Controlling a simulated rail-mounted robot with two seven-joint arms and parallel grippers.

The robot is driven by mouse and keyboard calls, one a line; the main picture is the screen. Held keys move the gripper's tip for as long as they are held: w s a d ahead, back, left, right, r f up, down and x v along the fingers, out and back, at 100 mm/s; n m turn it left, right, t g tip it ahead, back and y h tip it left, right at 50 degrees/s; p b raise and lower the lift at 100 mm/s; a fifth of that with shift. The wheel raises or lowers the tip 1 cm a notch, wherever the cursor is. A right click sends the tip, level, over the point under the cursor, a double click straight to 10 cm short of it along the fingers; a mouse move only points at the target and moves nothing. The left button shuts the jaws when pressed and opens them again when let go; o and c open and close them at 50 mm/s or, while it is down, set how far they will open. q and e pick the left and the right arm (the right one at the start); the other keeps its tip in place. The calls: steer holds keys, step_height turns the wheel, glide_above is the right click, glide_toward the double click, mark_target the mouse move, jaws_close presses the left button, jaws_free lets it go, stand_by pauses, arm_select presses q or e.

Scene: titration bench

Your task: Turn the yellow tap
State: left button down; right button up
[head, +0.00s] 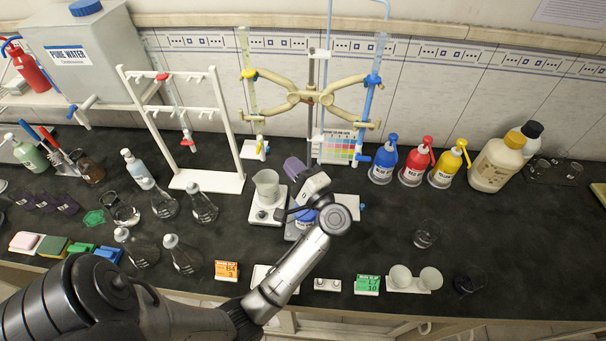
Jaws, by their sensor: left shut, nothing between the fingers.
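The yellow tap (259,148) is a small fitting at the lower end of the left burette (249,85), which has yellow liquid and is clamped on the central stand. My left arm reaches in from the lower left, and its gripper (287,213) is in front of the stand, to the lower right of the tap and apart from it. The left gripper is shut and holds nothing. Its fingers are small and partly hidden by the hand. The tap's handle is too small to tell its exact angle. My right gripper is not in view.
A beaker (267,187) stands on a white device (268,208) below the tap. A second burette (379,60) with a blue tap (364,158) is at the right of the stand. A white rack (215,182) stands to the left.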

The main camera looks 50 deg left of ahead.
mark_target(259, 146)
arm_select(q)
steer(key=s+a, duration=0.1)
steer(key=a+r+p, duration=0.1)
steer(key=a, duration=0.1)
steer(key=s+a+r+p, duration=0.1)
steer(key=a, duration=0.1)
steer(key=shift+s+a, duration=0.1)
steer(key=shift+s, duration=0.2)
steer(key=shift+s+a, duration=0.15)
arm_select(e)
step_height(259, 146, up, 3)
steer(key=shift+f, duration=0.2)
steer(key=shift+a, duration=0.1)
